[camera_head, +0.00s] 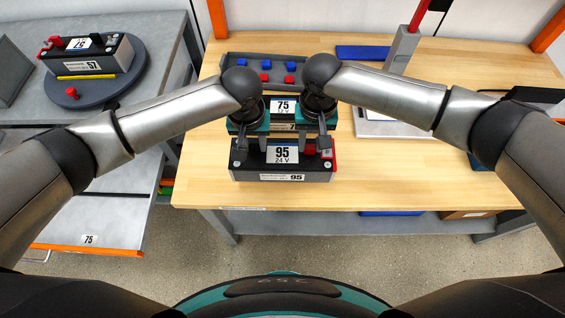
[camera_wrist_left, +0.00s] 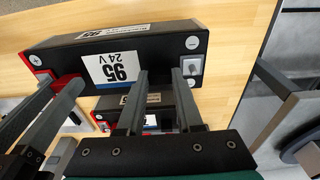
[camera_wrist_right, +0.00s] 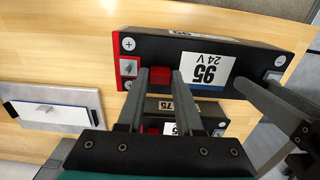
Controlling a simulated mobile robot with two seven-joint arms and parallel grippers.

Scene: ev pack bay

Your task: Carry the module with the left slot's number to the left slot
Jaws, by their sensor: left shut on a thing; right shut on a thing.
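A black module labelled 95, 24 V (camera_head: 283,172) is in front of a module labelled 75, 12 V (camera_head: 284,104). My left gripper (camera_head: 250,147) is shut on the dark lug at the 95 module's left end. My right gripper (camera_head: 314,146) is shut on its red lug (camera_wrist_right: 158,72). The 95 module looks raised, appearing much larger than the 75 module in the right wrist view; its underside is hidden. My grippers partly cover the 75 module. At the left, a grey surface (camera_head: 95,215) carries a 75 tag (camera_head: 90,240) on its front edge.
A module marked 57 (camera_head: 92,64) rests on a dark round plate (camera_head: 126,80) at the upper left. Behind, a grey tray (camera_head: 240,66) holds red and blue blocks. A grey stand (camera_head: 402,50) is at the back right. The wooden table's (camera_head: 420,185) front right is clear.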

